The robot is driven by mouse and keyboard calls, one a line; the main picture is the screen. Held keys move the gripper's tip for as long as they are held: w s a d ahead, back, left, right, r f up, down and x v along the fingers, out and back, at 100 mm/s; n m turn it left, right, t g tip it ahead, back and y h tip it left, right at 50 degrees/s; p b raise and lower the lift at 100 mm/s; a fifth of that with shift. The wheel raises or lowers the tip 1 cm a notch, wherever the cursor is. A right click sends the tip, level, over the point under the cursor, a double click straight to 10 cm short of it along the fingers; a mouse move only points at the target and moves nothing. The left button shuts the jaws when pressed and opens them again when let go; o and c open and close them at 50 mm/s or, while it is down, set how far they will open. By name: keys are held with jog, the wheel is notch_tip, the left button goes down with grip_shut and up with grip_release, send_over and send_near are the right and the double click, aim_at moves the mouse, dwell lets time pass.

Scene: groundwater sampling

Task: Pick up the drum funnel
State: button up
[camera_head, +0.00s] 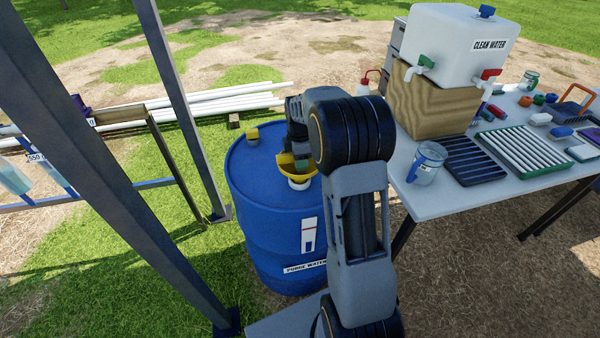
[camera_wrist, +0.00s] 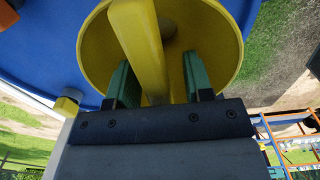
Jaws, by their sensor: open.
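The yellow drum funnel (camera_head: 286,168) sits on top of the blue drum (camera_head: 262,225), over a white neck. In the wrist view the funnel's wide bowl (camera_wrist: 215,45) fills the upper middle, with a flat yellow bar (camera_wrist: 136,35) across it. My gripper (camera_wrist: 158,85) is open, with one green finger on each side of the bar and gaps between. The fingertips reach down into the bowl's outline; I cannot tell whether they touch it. In the head view my wrist and arm hide part of the funnel.
A small yellow cap (camera_head: 252,135) stands on the drum top, left of the funnel. To the right, a table (camera_head: 432,200) holds a jug (camera_head: 427,165), racks and a clean water tank (camera_head: 455,50). A grey metal frame post (camera_head: 110,180) stands at left.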

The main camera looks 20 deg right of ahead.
grip_shut()
dwell(0.3)
jog(key=shift+r, duration=0.15)
dwell(0.3)
